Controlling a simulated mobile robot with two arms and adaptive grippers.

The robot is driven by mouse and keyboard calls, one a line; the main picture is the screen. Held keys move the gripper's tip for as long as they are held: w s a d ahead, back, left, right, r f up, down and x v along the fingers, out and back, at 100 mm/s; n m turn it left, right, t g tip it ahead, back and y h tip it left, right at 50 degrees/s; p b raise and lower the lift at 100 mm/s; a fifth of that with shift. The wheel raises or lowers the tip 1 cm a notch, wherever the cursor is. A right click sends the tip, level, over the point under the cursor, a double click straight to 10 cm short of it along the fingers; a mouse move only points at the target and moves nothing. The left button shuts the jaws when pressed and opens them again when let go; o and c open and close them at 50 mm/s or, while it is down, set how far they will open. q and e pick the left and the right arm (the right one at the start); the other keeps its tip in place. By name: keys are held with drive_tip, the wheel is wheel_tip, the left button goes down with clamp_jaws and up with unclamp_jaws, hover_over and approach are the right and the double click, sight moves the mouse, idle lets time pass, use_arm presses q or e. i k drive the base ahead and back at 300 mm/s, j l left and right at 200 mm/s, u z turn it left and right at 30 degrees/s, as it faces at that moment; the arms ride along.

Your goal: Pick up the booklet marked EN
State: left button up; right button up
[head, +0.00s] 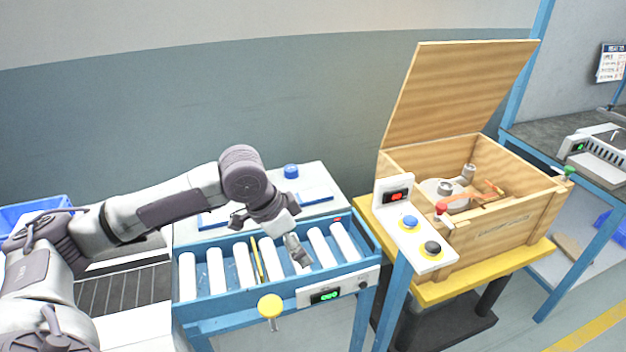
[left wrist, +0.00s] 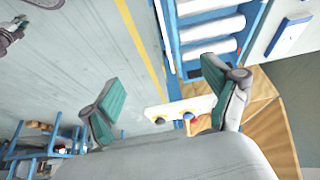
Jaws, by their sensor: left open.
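Flat white pieces with blue edges, which may be booklets, lie on the pale surface behind the roller conveyor: one at the right (head: 316,194) and one at the left (head: 208,221), partly behind my arm. I cannot read EN on either. In the left wrist view a white piece with a blue edge (left wrist: 289,36) shows at the upper right, with a mark too small to read. My left gripper (head: 299,257) hangs over the rollers, pointing down. Its fingers are apart and empty in the left wrist view (left wrist: 165,100). A grey part (left wrist: 10,32) at that view's upper left may be my right gripper.
The blue-framed conveyor (head: 215,305) has several white rollers and a yellow knob (head: 270,306) in front. A button panel (head: 413,225) stands before an open wooden crate (head: 500,238) at the right. A blue cap (head: 291,171) stands behind the rollers.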

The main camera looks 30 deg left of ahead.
sight(315, 197)
drive_tip(key=i+j, duration=0.8)
drive_tip(key=i, duration=0.1)
